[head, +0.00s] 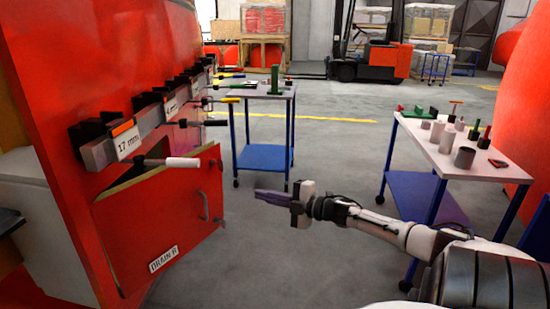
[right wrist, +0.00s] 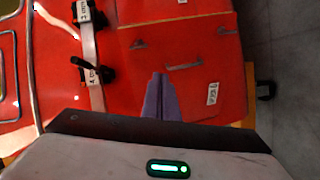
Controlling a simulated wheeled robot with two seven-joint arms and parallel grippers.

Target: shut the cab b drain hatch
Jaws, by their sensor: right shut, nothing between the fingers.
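The red drain hatch (head: 155,218) is on the side of the red cab at the left of the head view. It stands ajar, with a gap along its upper edge, and bears a "DRAIN B" label (head: 163,259). A small metal handle (head: 204,207) is near its right edge. My right gripper (head: 258,194) has its purple fingers shut and empty, to the right of the hatch and pointing toward it. In the right wrist view, the shut fingers (right wrist: 160,80) appear over the red hatch (right wrist: 210,50), near a handle (right wrist: 185,66); contact cannot be told. My left gripper is not in view.
A rail labelled "17 mm" (head: 126,139) with several tools runs above the hatch. A blue-legged cart (head: 262,157) stands behind, and another cart (head: 445,145) with several parts stands at right. Grey floor (head: 310,255) is clear between.

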